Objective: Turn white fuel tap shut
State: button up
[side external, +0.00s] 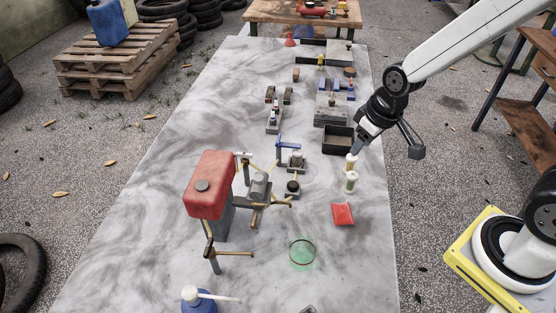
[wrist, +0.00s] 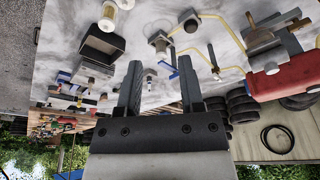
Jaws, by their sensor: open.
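The red fuel tank (side external: 210,185) stands on the marbled bench, with thin yellow lines and small fittings to its right. A pale-topped fitting (side external: 244,156) beside the tank may be the white tap; its handle position is too small to tell. A blue-handled fitting (side external: 288,142) stands behind it and shows in the wrist view (wrist: 173,68). The tank shows at right in the wrist view (wrist: 285,82). My gripper (wrist: 160,62) is open and empty, its two fingers apart. In the side view it is above the bench's right side, apart from the tank and fittings.
White-and-yellow spools (side external: 351,181) and a dark open tray (side external: 338,138) are close to my gripper. A red packet (side external: 342,214) and a green-tinted glass ring (side external: 302,253) lie nearer. A blue bottle (side external: 196,300) stands at the front. The bench's left side is clear.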

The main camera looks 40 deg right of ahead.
jog(key=w+a+n+y, duration=0.1)
jog(key=w+a+n, duration=0.15)
jog(key=w, duration=0.35)
jog(key=w+a+n, duration=0.2)
jog(key=w+a, duration=0.2)
jog(key=w, duration=0.2)
jog(key=n+y, duration=0.2)
jog(key=n, duration=0.1)
send_near(245, 153)
jog(key=shift+s+a+f, duration=0.1)
jog(key=shift+a+f, duration=0.15)
jog(key=shift+f, duration=0.15)
jog(key=shift+f, duration=0.1)
jog(key=shift+x, duration=3.7)
grip_shut()
